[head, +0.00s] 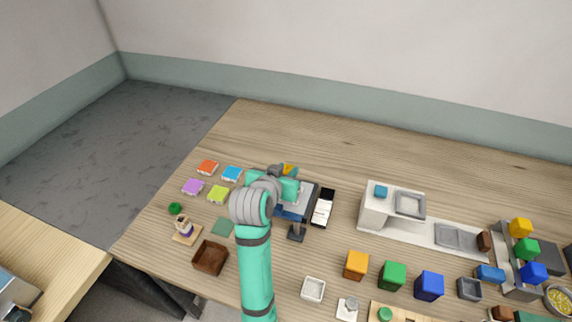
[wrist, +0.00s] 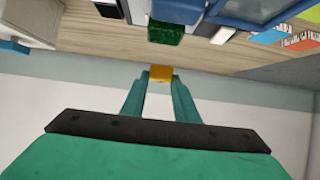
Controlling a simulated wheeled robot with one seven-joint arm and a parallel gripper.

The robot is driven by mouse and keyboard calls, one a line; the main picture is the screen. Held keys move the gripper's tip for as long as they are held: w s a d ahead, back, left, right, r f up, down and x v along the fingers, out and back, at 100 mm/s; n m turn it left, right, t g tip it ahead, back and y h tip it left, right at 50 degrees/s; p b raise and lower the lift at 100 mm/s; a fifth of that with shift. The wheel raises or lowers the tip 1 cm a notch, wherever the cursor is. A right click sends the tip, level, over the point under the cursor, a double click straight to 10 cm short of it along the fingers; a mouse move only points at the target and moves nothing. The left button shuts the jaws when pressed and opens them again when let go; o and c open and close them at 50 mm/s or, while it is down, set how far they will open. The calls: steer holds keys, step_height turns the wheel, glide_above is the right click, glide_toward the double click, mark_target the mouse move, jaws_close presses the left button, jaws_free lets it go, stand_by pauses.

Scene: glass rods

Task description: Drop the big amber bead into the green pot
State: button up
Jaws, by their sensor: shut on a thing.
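My gripper (wrist: 160,78) is shut on a small yellow-amber block-like piece, which I take as the amber bead (wrist: 160,72). In the head view the amber bead (head: 289,168) shows just past my gripper (head: 284,173), partly hidden by it, at the far side of a blue-grey device.
The blue-grey device (head: 297,202) and a black-and-white box (head: 323,208) stand beside my gripper. Several coloured flat pieces lie left, near a brown box (head: 209,258). Orange (head: 356,265), green (head: 393,276) and blue (head: 429,286) cubes stand at the right front. The back is clear.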

steer(key=shift+s+f, duration=0.15)
steer(key=shift+f, duration=2.35)
steer(key=shift+d, duration=0.2)
steer(key=o, duration=1.1)
steer(key=shift+a, duration=0.25)
steer(key=shift+s+r, duration=0.1)
steer(key=v, duration=1)
steer(key=shift+s+a+r, duration=0.1)
steer(key=shift+s+r, duration=0.05)
steer(key=shift+s, duration=0.15)
steer(key=shift+a, duration=0.1)
